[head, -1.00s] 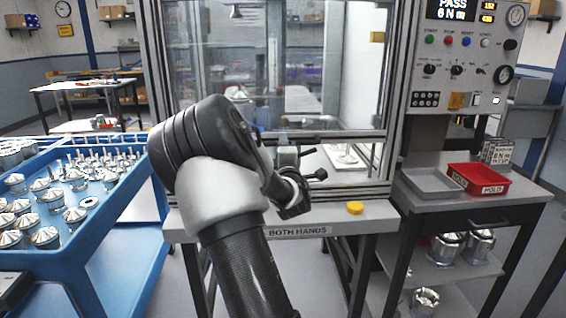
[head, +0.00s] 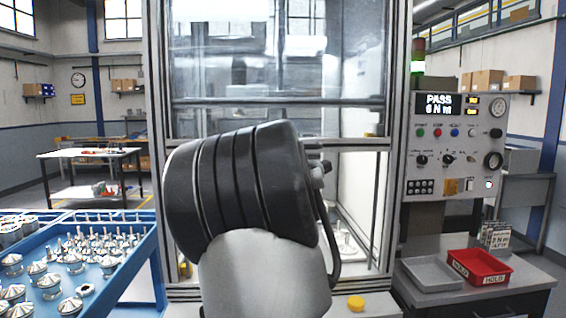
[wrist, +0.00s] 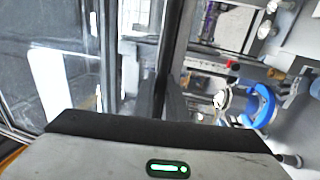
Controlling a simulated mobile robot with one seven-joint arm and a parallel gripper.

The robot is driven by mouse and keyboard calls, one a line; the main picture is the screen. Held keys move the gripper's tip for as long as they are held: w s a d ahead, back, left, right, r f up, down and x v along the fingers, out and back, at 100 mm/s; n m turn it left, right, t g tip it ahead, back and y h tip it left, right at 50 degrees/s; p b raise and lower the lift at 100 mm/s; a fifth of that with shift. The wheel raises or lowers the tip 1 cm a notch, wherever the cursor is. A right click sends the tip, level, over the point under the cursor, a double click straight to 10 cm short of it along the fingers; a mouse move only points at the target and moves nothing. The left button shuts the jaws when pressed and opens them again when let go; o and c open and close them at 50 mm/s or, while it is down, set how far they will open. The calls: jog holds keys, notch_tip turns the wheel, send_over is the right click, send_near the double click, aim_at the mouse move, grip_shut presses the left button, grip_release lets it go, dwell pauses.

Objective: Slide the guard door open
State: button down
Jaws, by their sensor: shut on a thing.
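The guard door (head: 230,60) is a clear panel in a metal frame, with its lower rail (head: 270,103) raised across the enclosure's front. Below it the enclosure is open on the right, and a pale fixture (head: 345,240) shows inside. My arm covers the middle of the opening and hides my gripper in the head view. In the wrist view my gripper (wrist: 158,103) is shut on the door handle, which is mostly hidden by the gripper body. The dark door rail (wrist: 170,50) runs up from the fingers, with the glass (wrist: 60,65) to its left.
A blue tray table (head: 125,270) with several metal housings stands at left. A control panel (head: 455,145) reads PASS at right, above a grey tray (head: 430,274) and a red HOLD bin (head: 480,268). A yellow button (head: 356,302) sits on the front ledge.

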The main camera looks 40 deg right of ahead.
jog(key=shift+r, duration=0.7)
jog(key=c, duration=1.8)
grip_release()
jog(key=shift+o, duration=0.2)
jog(key=shift+a+f, duration=0.1)
jog(key=v, duration=1.7)
jog(key=shift+s+a, duration=0.1)
